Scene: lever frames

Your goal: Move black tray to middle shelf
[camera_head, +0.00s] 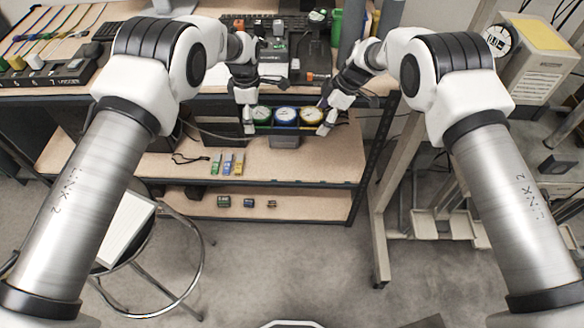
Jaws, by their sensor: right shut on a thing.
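The black tray (286,131) is in front of the shelf unit, between the table top and the middle shelf (310,160). It carries three round gauges in a row: a green one (262,115), a blue one (285,114) and a yellow one (311,115). My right gripper (325,127) is shut on the tray's right end. My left gripper (250,126) is at the tray's left end; its fingers are too small to tell whether they are closed. The tray looks about level. Whether it touches anything below is unclear.
Small colored boxes (227,164) stand on the middle shelf, left of the tray. Several small items (248,203) lie on the bottom shelf. The cluttered table top (215,82) is above. A stool (135,225) stands at left, a wheeled frame (385,190) at right.

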